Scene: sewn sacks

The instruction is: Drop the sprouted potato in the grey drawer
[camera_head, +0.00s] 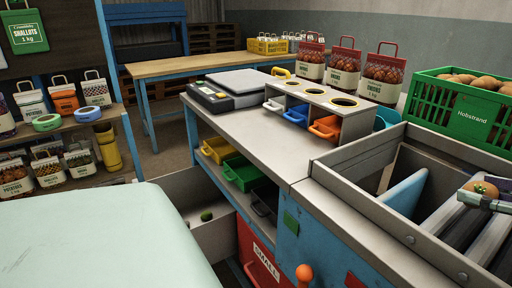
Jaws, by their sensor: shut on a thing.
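My gripper (487,200) is at the right edge, over the sorting machine, shut on a round orange-brown potato (483,187) with a small green spot on top. The rest of my gripper is cut off by the picture edge. A pale grey drawer (274,103) with a handle is at the left end of a grey box (320,96) on the metal bench. The box has three yellow-rimmed round holes on top. A blue drawer (296,114) and an orange drawer (326,127) sit beside the grey one. My gripper is well to the right of the box.
The sorting machine (350,160) has raised metal walls. A green crate of potatoes (462,105), several onion sacks (343,68) and a scale (236,88) stand around. Yellow and green trays (244,173) are under the bench. Bare bench top lies before the box.

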